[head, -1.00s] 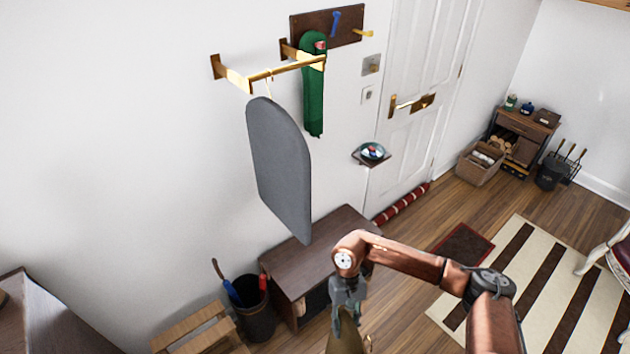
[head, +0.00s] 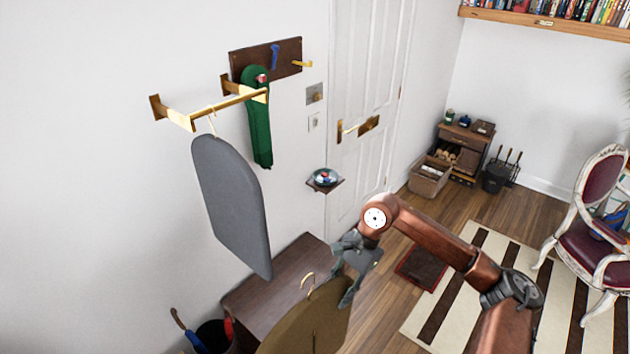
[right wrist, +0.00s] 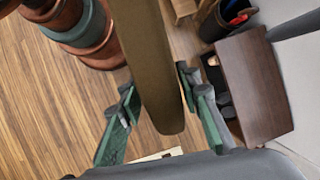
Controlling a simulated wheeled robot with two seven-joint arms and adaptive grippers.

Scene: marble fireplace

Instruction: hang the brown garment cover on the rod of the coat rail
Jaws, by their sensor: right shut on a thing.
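The brown garment cover (head: 305,332) is low in the head view, its lower part cut off by the frame. Its gold hook (head: 308,280) stands free above its top edge. My right gripper (head: 350,290) is shut on the cover's right edge. In the right wrist view the cover (right wrist: 158,75) runs between the fingers of the gripper (right wrist: 165,112). The coat rail's gold rod (head: 232,105) is on the wall, up and to the left of the gripper. A grey garment cover (head: 232,205) hangs from its front left part. My left gripper is out of view.
A green hanging item (head: 257,125) is behind the rod, below a dark peg board (head: 265,58). A small wall shelf (head: 325,183) holds a bowl. A dark bench (head: 275,285) stands below the grey cover. The rod's right part looks bare.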

